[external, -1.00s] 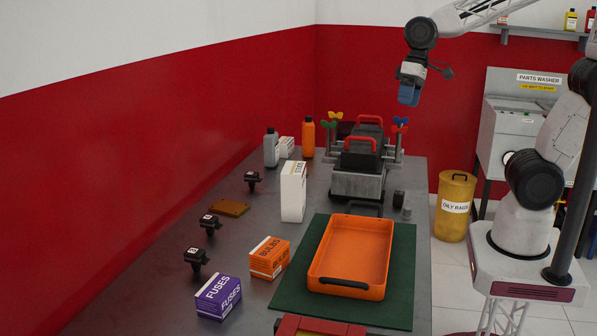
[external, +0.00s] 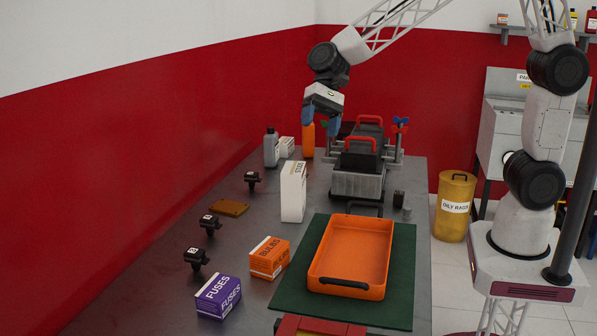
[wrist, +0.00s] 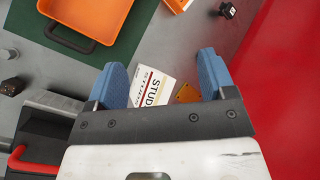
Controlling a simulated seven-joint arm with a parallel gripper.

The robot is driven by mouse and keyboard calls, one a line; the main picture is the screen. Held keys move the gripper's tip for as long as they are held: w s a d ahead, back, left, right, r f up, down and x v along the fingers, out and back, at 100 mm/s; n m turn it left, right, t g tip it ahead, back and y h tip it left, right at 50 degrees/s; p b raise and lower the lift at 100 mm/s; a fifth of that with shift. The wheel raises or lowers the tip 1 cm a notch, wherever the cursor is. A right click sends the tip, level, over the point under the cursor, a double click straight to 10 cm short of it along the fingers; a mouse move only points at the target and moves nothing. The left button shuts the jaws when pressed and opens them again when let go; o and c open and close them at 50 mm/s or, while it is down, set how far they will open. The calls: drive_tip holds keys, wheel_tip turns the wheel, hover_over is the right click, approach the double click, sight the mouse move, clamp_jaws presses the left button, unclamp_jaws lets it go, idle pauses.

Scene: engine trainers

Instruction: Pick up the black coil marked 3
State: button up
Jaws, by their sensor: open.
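Three small black coils with white number tags stand along the left side of the bench: a near one (external: 196,258), a middle one (external: 210,224) and a far one (external: 253,180). The tags are too small to read surely, so I cannot tell which is marked 3. One black coil (wrist: 227,10) shows at the top of the wrist view, beyond the right finger. My gripper (external: 321,122) is open and empty, high above the bench near the engine, apart from all coils. Its blue fingers (wrist: 158,75) are spread above the studs box (wrist: 151,86).
The studs box (external: 293,191) stands tall mid-bench, with a brown plate (external: 229,207) left of it. Bulbs (external: 269,257) and fuses (external: 218,297) boxes stand nearer. An orange tray (external: 350,255) lies on a green mat (external: 402,290). The engine (external: 357,180) is behind.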

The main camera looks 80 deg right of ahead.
drive_tip(key=w+a+f+m+y, duration=0.3)
drive_tip(key=w+a+f+m, duration=0.2)
drive_tip(key=w+a+f, duration=0.65)
drive_tip(key=m+t+y, duration=0.1)
drive_tip(key=m+y, duration=0.2)
drive_tip(key=m, duration=0.2)
approach(198, 249)
drive_tip(key=a+f, duration=0.2)
drive_tip(key=a, duration=0.1)
drive_tip(key=shift+w, duration=0.35)
drive_tip(key=shift+a, duration=0.1)
drive_tip(key=shift+x, duration=1.25)
drive_tip(key=shift+x, duration=2.6)
drive_tip(key=shift+f, duration=0.1)
